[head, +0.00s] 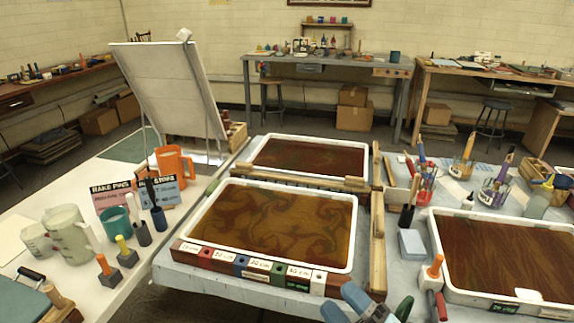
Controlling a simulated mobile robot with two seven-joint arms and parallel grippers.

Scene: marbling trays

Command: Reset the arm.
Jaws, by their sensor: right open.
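My right gripper (344,301) shows in the head view at the bottom edge, right of centre. Its blue fingers are apart, with nothing seen between them, and most of its arm is out of frame. It is just in front of the near marbling tray (352,252), which has a white rim and swirled brown and gold liquid. My left gripper is not in view.
A second tray (366,160) lies behind, and another tray (437,262) stands right. A row of labelled blocks (250,270) edges the near tray. A green handle (404,308) and an orange-topped tool (433,268) are close right of my gripper. Jugs (70,237) stand left.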

